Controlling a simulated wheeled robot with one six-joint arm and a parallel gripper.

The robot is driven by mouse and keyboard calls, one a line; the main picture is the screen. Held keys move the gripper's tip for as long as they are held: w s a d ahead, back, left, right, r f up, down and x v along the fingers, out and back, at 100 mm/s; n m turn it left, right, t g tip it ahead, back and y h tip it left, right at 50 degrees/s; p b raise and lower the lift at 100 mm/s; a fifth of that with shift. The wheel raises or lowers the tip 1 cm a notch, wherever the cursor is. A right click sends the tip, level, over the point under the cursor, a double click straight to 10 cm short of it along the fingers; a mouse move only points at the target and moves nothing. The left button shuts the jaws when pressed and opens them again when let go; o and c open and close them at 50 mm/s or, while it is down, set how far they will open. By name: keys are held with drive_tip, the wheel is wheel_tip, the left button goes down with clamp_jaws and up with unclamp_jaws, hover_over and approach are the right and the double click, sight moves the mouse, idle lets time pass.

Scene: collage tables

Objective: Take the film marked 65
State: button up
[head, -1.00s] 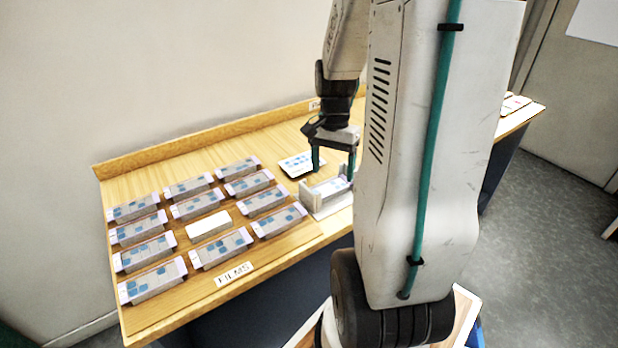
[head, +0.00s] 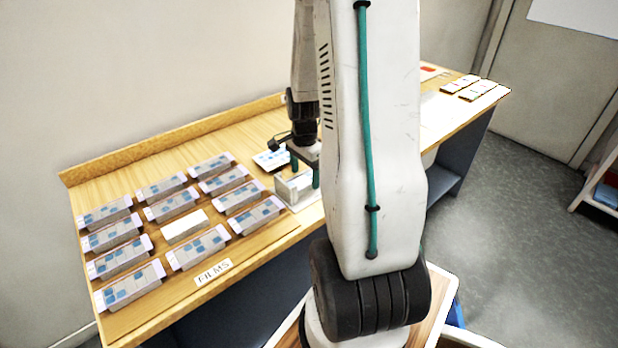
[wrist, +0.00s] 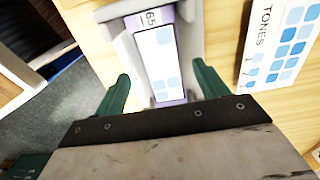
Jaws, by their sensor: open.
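The film marked 65 (wrist: 157,58) lies in a grey holder (wrist: 191,28), seen in the wrist view. It is a pale strip with blue squares and a lilac end bearing the number. My gripper (wrist: 161,72) is open, with one green finger on each side of the film's near part. I cannot tell whether the fingers touch it. In the head view my gripper (head: 304,176) is at the grey holder (head: 293,190), near the table's front edge; the film there is hardly visible.
Several other films (head: 128,284) stand in rows on the wooden table, around a blank white block (head: 185,226). A FILMS label (head: 213,272) is at the front edge. A TONES card (wrist: 276,45) lies beside the holder. More cards (head: 468,86) lie at the far right.

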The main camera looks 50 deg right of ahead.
drive_tip(key=shift+f, duration=0.15)
drive_tip(key=c, duration=1)
drive_tip(key=shift+c, duration=0.7)
